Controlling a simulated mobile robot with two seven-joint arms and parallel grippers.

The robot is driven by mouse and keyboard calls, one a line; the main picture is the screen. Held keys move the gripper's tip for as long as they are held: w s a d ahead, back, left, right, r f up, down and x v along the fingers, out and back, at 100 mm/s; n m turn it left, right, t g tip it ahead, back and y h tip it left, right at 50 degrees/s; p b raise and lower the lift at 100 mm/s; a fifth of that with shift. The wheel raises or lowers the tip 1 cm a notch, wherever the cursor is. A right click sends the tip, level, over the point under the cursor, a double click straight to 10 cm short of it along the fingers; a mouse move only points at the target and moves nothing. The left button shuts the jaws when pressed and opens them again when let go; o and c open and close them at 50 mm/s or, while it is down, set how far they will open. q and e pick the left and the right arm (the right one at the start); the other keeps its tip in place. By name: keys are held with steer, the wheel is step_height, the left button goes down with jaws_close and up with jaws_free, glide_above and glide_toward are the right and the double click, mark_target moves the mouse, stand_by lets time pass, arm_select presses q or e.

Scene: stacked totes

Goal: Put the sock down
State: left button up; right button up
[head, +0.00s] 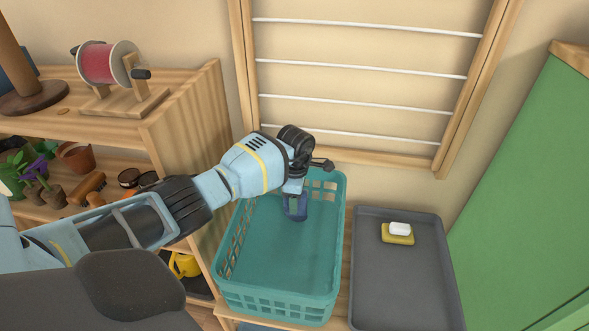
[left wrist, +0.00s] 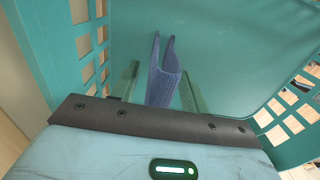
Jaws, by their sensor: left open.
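The blue sock (head: 296,208) is inside the teal basket (head: 275,300), near its far end. In the left wrist view the sock (left wrist: 163,80) looks folded, with two upright edges. My left gripper (head: 296,192) reaches down into the basket over the sock. Its fingers stand apart on either side of the sock in the left wrist view, with a gap visible at least on the left. The gripper hides part of the sock in the head view. I cannot tell how fully the sock rests on the basket floor. My right gripper is not in view.
A grey tray (head: 400,290) with a yellow soap dish (head: 397,238) and white soap (head: 400,228) is right of the basket. A wooden shelf (head: 185,120) with a red spool (head: 107,62) stands left. A drying rack (head: 365,75) is behind; a green panel (head: 530,190) is at right.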

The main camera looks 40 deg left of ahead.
arm_select(q)
step_height(320, 180, up, 5)
steer(key=shift+p, duration=0.95)
steer(key=shift+r, duration=0.55)
steer(key=shift+f, duration=0.1)
